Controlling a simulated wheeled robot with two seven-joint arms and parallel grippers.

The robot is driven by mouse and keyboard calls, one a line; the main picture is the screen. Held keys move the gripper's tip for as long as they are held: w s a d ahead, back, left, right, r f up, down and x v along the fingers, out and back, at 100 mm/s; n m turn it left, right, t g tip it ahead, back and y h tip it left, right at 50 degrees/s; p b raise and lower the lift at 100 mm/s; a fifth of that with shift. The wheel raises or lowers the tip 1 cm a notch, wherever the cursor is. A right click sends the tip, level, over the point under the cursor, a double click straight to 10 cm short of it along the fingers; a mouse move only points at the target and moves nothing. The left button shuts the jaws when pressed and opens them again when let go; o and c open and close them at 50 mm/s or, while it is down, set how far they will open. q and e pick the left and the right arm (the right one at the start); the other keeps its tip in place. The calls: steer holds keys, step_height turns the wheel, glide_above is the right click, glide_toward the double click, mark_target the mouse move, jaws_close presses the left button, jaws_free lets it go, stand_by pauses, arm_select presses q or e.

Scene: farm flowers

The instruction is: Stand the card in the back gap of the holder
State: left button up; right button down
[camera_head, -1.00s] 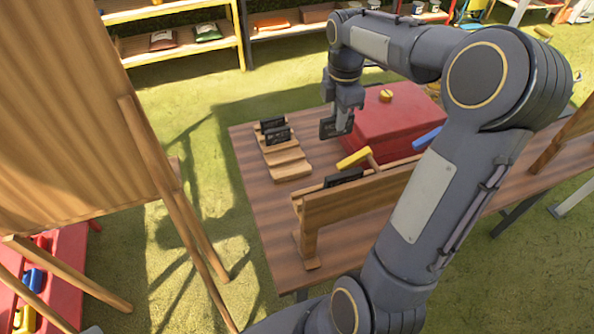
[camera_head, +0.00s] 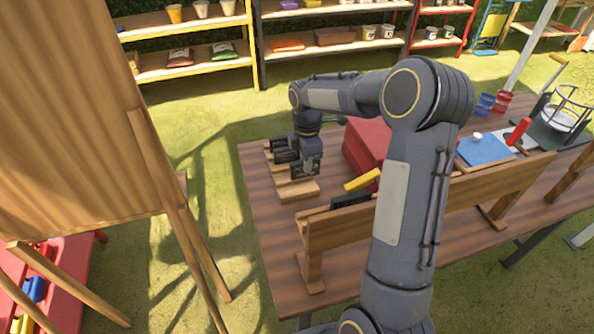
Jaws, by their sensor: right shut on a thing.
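The wooden stepped holder (camera_head: 299,190) stands on the table's left part. Two dark cards stand in its rear part, one dark card (camera_head: 279,143) farther back and one dark card (camera_head: 286,157) just in front of it. My right gripper (camera_head: 305,163) points down over the holder's right side and is shut on another dark card (camera_head: 301,172). The held card is upright, in front of the two standing cards. My gripper partly hides the holder, so I cannot tell whether the held card touches it. My left gripper is out of view.
A red box (camera_head: 366,143) stands right of the gripper. A blue board (camera_head: 484,150) is farther right. The table's front left (camera_head: 270,222) is clear.

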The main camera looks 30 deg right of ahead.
steer(key=w+f, duration=0.1)
steer(key=w+a+f, duration=0.1)
steer(key=f, duration=0.1)
steer(key=shift+a, duration=0.2)
steer(key=shift+w+f, duration=0.15)
steer(key=shift+f, duration=1.5)
steer(key=shift+f, duration=0.15)
steer(key=c, duration=1.4)
jaws_free()
step_height(320, 180, up, 12)
steer(key=shift+r, duration=0.2)
